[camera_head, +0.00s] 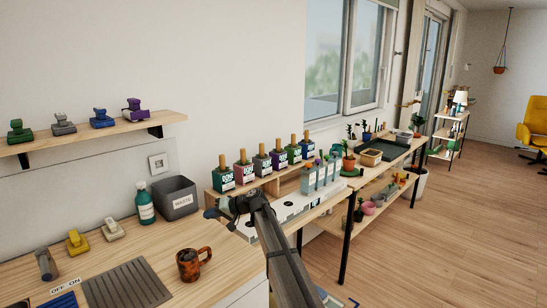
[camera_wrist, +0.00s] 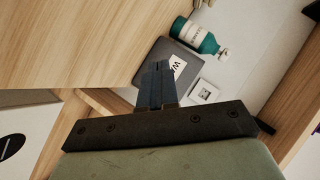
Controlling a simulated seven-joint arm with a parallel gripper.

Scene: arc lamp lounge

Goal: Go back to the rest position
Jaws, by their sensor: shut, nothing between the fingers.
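My gripper (camera_wrist: 158,72) is shut and empty in the wrist view, its two dark fingers pressed together. In the head view my gripper (camera_head: 209,214) hangs at the right end of the wooden counter (camera_head: 215,255), near the waste bin. The fingers are small there and partly lost against my dark arm, which crosses the lower middle. No object is in the grip.
A grey waste bin (camera_head: 175,197) and a teal bottle (camera_head: 145,207) stand on the counter, with a brown mug (camera_head: 193,263) in front. Several boxes (camera_head: 262,164) line the bench to the right. The wooden floor (camera_head: 450,240) at right is clear.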

